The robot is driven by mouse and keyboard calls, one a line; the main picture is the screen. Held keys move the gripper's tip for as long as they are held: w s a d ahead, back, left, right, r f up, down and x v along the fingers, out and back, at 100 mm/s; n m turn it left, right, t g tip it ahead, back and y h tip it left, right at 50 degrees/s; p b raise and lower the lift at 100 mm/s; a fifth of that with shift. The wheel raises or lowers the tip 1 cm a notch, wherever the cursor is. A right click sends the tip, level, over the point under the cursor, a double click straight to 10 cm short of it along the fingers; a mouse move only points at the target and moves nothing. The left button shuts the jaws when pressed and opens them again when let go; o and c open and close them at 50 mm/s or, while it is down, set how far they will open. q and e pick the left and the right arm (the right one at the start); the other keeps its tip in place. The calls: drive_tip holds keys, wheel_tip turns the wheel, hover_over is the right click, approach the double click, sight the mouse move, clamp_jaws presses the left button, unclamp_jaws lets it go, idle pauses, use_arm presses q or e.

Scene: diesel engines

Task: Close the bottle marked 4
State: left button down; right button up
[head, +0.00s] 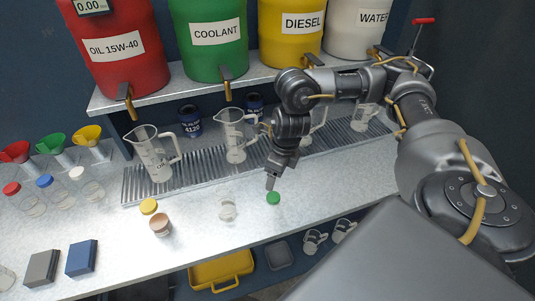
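I cannot read a mark 4 on any bottle. A small clear open container (227,209) stands on the counter, left of the green cap. A jar with brownish contents or top (160,225) stands farther left, with a yellow cap (148,206) just behind it. The green cap (273,198) is at the counter's front part. My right gripper (271,183) points down just above the green cap. Its fingers look close together, but their gap and any contact with the cap are unclear. My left gripper is not in view.
Bottles with red (12,188), blue (45,181) and white (77,173) caps stand at left. Measuring jugs (153,155) stand on a metal grate (200,165). Fluid drums (208,40) line the shelf above. Grey (41,268) and blue (81,258) boxes lie front left.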

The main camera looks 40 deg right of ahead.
hover_over(273, 196)
drive_tip(key=f, duration=0.3)
drive_tip(key=s+f, duration=0.1)
drive_tip(key=f, duration=0.1)
drive_tip(key=shift+d+f+p, duration=0.1)
drive_tip(key=shift+d+p, duration=0.2)
drive_tip(key=shift+f, duration=0.1)
drive_tip(key=shift+a+f, duration=0.1)
drive_tip(key=shift+f, duration=0.15)
drive_tip(key=f+p, duration=0.1)
drive_tip(key=f, duration=0.2)
drive_tip(key=shift+w+a+f+p, duration=0.1)
drive_tip(key=shift+w+f+p, duration=0.15)
drive_tip(key=shift+p, duration=0.1)
drive_tip(key=shift+f, duration=0.6)
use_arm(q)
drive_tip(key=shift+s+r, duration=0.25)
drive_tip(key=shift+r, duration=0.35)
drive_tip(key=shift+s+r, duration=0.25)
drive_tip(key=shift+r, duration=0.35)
use_arm(e)
drive_tip(key=shift+c, duration=0.2)
